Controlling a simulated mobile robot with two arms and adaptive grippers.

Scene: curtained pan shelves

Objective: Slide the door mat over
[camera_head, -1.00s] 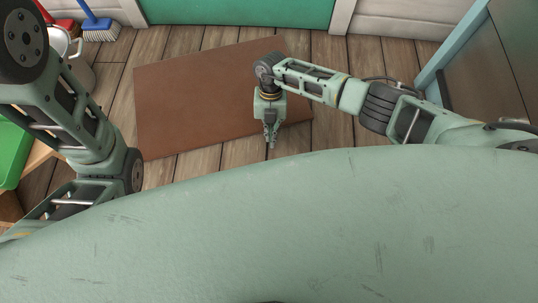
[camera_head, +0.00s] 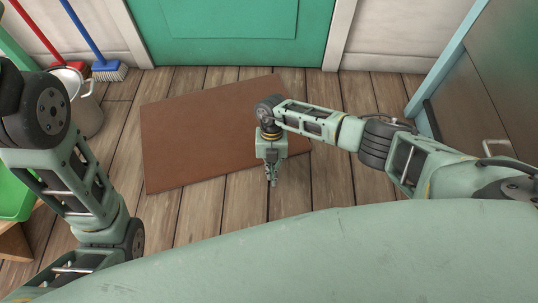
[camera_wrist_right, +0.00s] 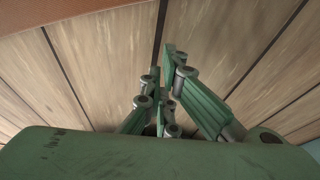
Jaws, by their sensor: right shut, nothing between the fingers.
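The brown door mat (camera_head: 205,135) lies flat and askew on the plank floor in front of the green door. My right gripper (camera_head: 272,181) is shut and empty, pointing down just off the mat's near edge, toward its right end. My right wrist covers part of the mat's right side. In the right wrist view the closed fingers (camera_wrist_right: 170,90) are over bare planks, and a strip of the mat (camera_wrist_right: 60,14) shows at the top left. Whether the fingertips touch the floor I cannot tell. My left arm is at the left, and its gripper is out of view.
The green door (camera_head: 230,35) is at the back. A metal bucket (camera_head: 85,105), a blue broom (camera_head: 108,70) and a red-handled tool (camera_head: 50,45) stand at the back left. A green bin (camera_head: 14,195) is at the left. A grey cabinet (camera_head: 505,80) is at the right.

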